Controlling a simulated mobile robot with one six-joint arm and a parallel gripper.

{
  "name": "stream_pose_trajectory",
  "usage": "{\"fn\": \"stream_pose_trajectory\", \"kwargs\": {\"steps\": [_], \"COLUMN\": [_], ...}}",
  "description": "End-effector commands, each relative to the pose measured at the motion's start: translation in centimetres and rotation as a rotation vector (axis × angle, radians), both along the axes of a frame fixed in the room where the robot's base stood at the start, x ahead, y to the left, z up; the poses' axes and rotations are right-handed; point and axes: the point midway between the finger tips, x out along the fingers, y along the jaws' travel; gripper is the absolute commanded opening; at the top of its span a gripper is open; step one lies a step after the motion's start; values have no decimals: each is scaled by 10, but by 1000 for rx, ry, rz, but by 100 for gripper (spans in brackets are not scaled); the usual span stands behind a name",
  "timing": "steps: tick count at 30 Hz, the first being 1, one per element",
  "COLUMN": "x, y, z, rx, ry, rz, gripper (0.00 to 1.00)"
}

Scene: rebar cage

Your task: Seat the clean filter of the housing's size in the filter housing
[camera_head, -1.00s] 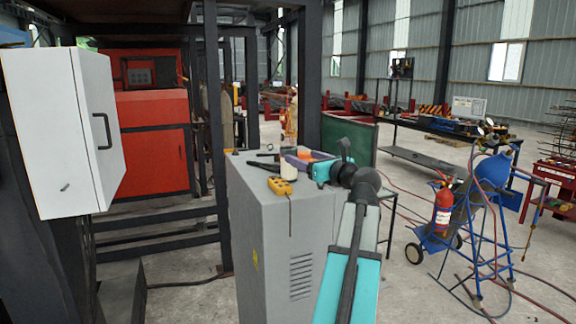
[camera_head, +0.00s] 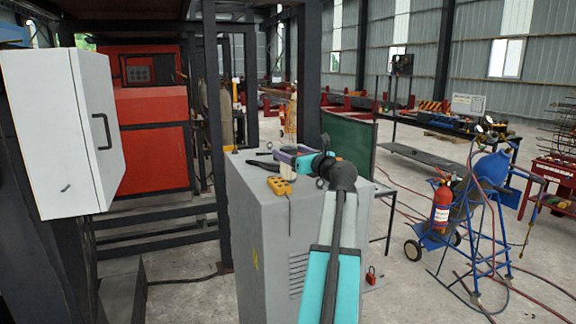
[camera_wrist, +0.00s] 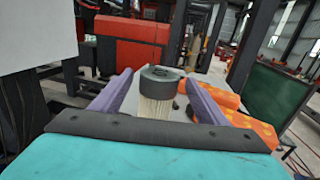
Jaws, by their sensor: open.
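A filter (camera_wrist: 165,100) with a dark round cap and pale pleated sides stands upright in the wrist view. My gripper (camera_wrist: 158,78) is open, with one purple finger on each side of it. A gap shows at the left finger; on the right I cannot tell whether it touches. A white box (camera_head: 60,130) with a dark handle hangs at the left. Whether it is the filter housing I cannot tell; no opening shows.
A yellow meter (camera_head: 280,186) and dark tools (camera_head: 262,164) lie on the cabinet top. Orange spotted objects (camera_wrist: 250,125) lie beside my right finger. Dark steel posts (camera_head: 217,150) stand behind. A blue cylinder cart (camera_head: 475,215) stands on the floor at right.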

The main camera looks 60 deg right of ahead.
Motion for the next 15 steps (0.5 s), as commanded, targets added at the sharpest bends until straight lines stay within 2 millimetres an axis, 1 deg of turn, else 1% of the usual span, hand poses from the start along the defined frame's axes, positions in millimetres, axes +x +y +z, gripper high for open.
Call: {"fn": "stream_pose_trajectory", "kwargs": {"steps": [5,12,15], "x": [11,37,45], "y": [-5,-16,-20], "z": [3,4,3], "rx": [1,1,1], "ry": [0,0,0], "rz": [2,2,1], "gripper": [68,68,68]}}
